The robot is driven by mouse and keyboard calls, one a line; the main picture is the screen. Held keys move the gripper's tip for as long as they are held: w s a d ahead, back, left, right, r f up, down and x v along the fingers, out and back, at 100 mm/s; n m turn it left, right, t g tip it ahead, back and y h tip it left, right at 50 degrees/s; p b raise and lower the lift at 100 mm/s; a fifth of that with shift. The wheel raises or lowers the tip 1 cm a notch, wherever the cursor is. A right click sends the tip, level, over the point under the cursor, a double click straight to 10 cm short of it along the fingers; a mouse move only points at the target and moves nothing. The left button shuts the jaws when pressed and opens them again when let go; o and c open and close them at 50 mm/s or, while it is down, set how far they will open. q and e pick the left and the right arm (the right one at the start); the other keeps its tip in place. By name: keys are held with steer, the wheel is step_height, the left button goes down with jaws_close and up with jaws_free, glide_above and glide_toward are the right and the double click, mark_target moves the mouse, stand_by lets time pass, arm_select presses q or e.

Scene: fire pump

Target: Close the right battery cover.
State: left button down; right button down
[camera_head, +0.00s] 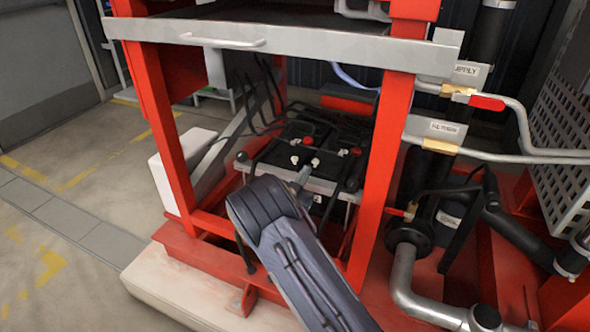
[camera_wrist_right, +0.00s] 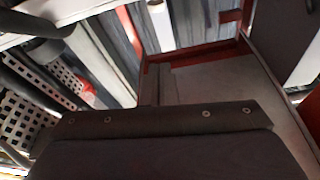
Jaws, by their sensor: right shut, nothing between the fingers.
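Two black batteries sit side by side inside the red frame in the head view, with red and white caps on top. My right arm hides part of the battery tray (camera_head: 328,187). The batteries cannot be made out in the right wrist view. My left gripper is out of view.
A red frame post (camera_head: 386,140) stands to the right of the batteries, and another red post (camera_head: 168,130) to the left. A grey shelf with a handle (camera_head: 222,41) crosses above. Pipes (camera_head: 405,285) stand at right. A white box (camera_head: 186,165) is at left.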

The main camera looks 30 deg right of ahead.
steer(key=b+x, duration=0.1)
steer(key=x, duration=0.7)
steer(key=shift+w+d+b, duration=0.15)
steer(key=shift+d+b, duration=0.15)
steer(key=shift+b, duration=0.05)
steer(key=shift+w+f+b, duration=0.25)
steer(key=shift+f+b, duration=0.25)
steer(key=shift+f, duration=0.6)
steer(key=shift+w+a+f, duration=0.1)
steer(key=shift+f, duration=0.65)
